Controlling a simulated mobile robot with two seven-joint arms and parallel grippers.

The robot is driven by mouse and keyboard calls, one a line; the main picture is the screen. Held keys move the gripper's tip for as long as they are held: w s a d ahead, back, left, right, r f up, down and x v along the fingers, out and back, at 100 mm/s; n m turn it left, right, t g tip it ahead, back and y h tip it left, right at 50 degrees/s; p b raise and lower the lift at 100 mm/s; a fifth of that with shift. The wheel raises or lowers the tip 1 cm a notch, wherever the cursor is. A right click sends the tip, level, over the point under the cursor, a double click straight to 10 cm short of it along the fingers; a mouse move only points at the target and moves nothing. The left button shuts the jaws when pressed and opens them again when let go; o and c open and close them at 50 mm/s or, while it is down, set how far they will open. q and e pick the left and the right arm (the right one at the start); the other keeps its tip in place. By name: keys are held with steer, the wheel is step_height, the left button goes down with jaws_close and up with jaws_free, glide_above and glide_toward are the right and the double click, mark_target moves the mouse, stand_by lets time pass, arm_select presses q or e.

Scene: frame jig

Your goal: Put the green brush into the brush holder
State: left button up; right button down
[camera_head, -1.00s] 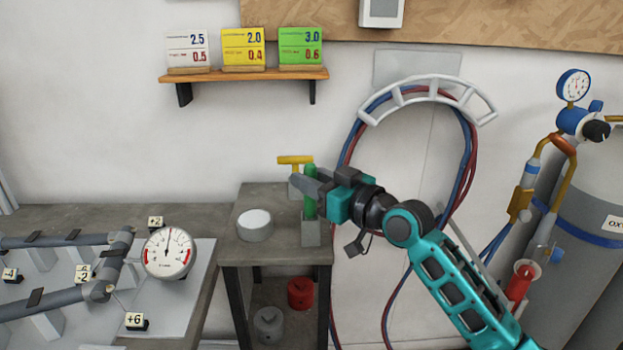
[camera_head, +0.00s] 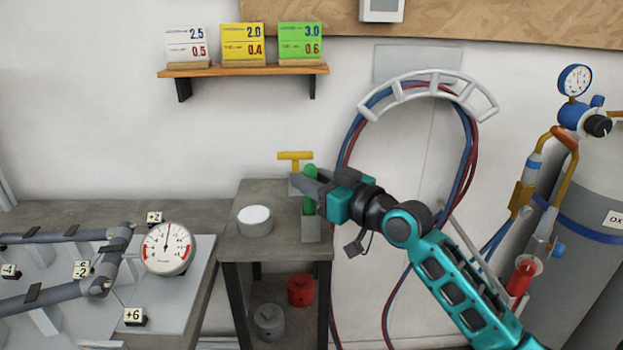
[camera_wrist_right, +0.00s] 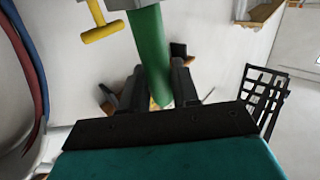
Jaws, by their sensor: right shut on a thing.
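The green brush (camera_head: 310,206) is upright in my right gripper (camera_head: 308,187), which is shut around its handle. A small grey block that looks like the brush holder (camera_head: 311,230) stands on the small table directly below. The brush's lower end meets the block's top in the picture; I cannot tell how deep it sits in it. In the right wrist view the green handle (camera_wrist_right: 149,50) runs between the two fingers (camera_wrist_right: 157,88). Its far end reaches a grey part at the top edge. My left gripper is not in view.
A yellow T-shaped handle (camera_head: 295,156) stands just behind the gripper. A white-topped round tin (camera_head: 255,221) is left of the holder on the small table (camera_head: 275,190). The bench with a dial gauge (camera_head: 167,249) is at left. Hoses (camera_head: 470,170) hang on the wall behind the arm.

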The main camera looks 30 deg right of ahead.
steer(key=shift+f, duration=0.1)
steer(key=c, duration=0.8)
jaws_free()
steer(key=shift+o, duration=0.2)
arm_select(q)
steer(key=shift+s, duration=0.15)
arm_select(e)
steer(key=shift+s, duration=0.1)
